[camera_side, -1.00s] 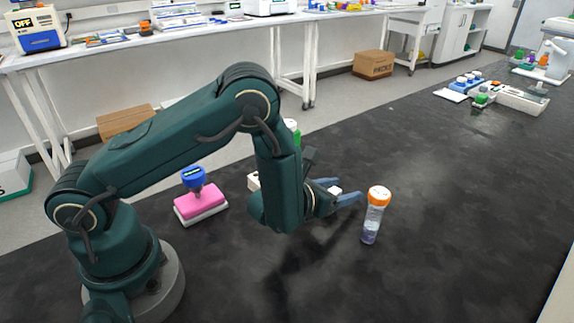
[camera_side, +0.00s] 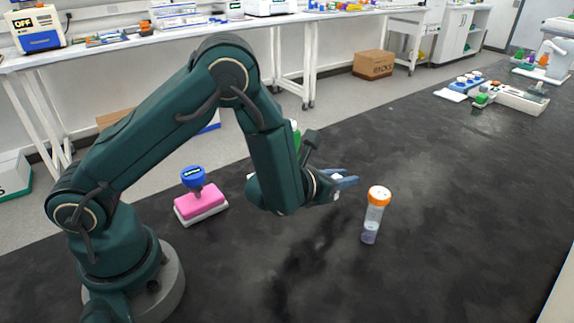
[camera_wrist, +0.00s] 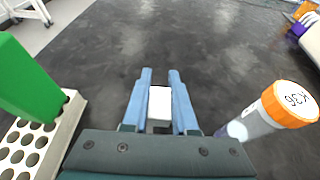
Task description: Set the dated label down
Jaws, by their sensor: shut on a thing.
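My gripper (camera_side: 345,180) is shut on a small white piece, which I take to be the label (camera_wrist: 160,103), and holds it above the dark bench. In the wrist view the white piece lies between the two blue fingers (camera_wrist: 155,85); no date can be read on it. In the side view the fingers hide most of it. A clear tube with an orange cap (camera_side: 376,214) stands upright on the bench, to the right of my gripper and apart from it. In the wrist view its cap (camera_wrist: 290,104) carries handwriting that looks like "K36".
A white rack (camera_wrist: 28,150) with a green item (camera_wrist: 30,80) is at the wrist view's left.

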